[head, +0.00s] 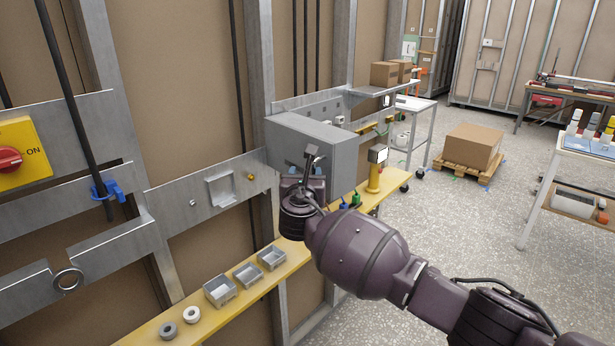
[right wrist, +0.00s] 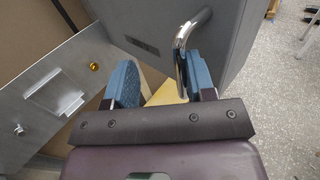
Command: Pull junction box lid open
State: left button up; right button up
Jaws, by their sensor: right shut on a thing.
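The grey junction box (head: 345,160) is mounted on the metal wall rail in the middle of the head view. The handle also shows in the head view (head: 311,153). My right gripper (head: 304,167) is at the box front, shut on the handle. In the right wrist view its blue fingers (right wrist: 160,80) sit below the lid, the handle against the right one. I cannot tell whether the lid is ajar. My left gripper is not in view.
A yellow shelf (head: 150,335) with small grey trays (head: 220,290) runs below the box. A red switch on a yellow plate (head: 20,150) is at the left. Open floor (head: 440,230) lies to the right.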

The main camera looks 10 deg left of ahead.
jog(key=shift+s+a+y, duration=0.3)
jog(key=shift+s+a, duration=0.2)
jog(key=shift+a, duration=0.1)
jog(key=s+d+b, duration=0.1)
jog(key=s+d, duration=0.1)
jog(key=s, duration=0.7)
jog(key=shift+s+d, duration=0.35)
jog(key=shift+s, duration=0.05)
